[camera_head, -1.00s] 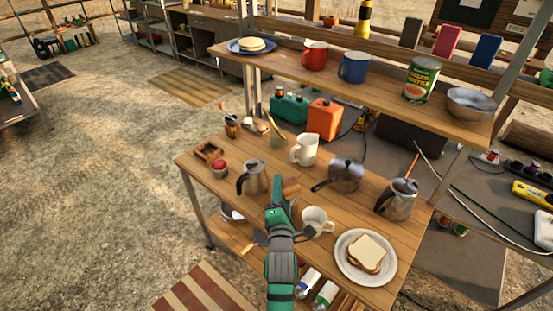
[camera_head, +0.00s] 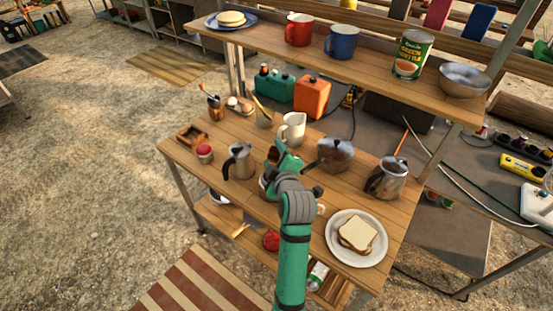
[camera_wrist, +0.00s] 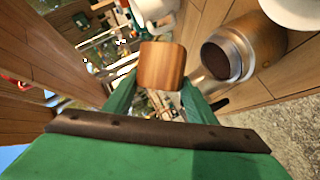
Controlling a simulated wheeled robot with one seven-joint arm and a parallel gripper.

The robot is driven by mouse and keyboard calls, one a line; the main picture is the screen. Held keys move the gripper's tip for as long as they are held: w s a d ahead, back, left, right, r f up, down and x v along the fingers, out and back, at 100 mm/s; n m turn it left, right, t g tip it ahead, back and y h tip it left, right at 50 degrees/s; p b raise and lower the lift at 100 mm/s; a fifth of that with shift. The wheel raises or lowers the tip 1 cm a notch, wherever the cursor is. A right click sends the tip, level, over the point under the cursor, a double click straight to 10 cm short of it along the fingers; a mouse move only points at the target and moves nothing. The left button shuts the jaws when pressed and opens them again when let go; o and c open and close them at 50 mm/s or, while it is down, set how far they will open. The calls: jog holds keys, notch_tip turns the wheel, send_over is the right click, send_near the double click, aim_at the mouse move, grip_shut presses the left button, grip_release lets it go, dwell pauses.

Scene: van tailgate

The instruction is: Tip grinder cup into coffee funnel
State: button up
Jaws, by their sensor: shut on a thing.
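My gripper (camera_head: 275,160) is shut on a small brown wooden cup, which I take as the grinder cup (camera_wrist: 162,65). It also shows in the head view (camera_head: 273,154). The cup is held above the table, left of a metal cylinder (camera_wrist: 245,48) in the wrist view. This cylinder has a silver rim and a round dark opening (camera_wrist: 214,60), which looks like the coffee funnel; cup and cylinder look apart. In the head view the gripper mostly hides the cylinder. I cannot see the cup's contents or tell how far it is tilted.
A metal pot (camera_head: 241,162) stands left of the gripper, a white pitcher (camera_head: 292,129) behind it. A sandwich plate (camera_head: 338,248) is at front right. The upper shelf (camera_head: 360,75) overhangs the back.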

jog(key=shift+w+d+r+m+g+y, duration=0.15)
jog(key=shift+d+r+m+y, duration=0.15)
jog(key=shift+m, duration=0.3)
jog(key=shift+d+r+m+g+y, duration=0.15)
jog(key=shift+d+r+m+y, duration=0.15)
jog(key=shift+m, duration=0.3)
jog(key=shift+d+r+m+g, duration=0.15)
jog(key=shift+r+m+g, duration=0.15)
jog(key=shift+m, duration=0.2)
jog(key=shift+d+r+m+y, duration=0.15)
jog(key=shift+r+m+y, duration=0.2)
jog(key=shift+m+y, duration=0.5)
jog(key=r+m+g+y, duration=0.1)
jog(key=m, duration=0.1)
jog(key=shift+r+m+y, duration=0.1)
jog(key=shift+m+y, duration=0.25)
jog(key=shift+w, duration=0.1)
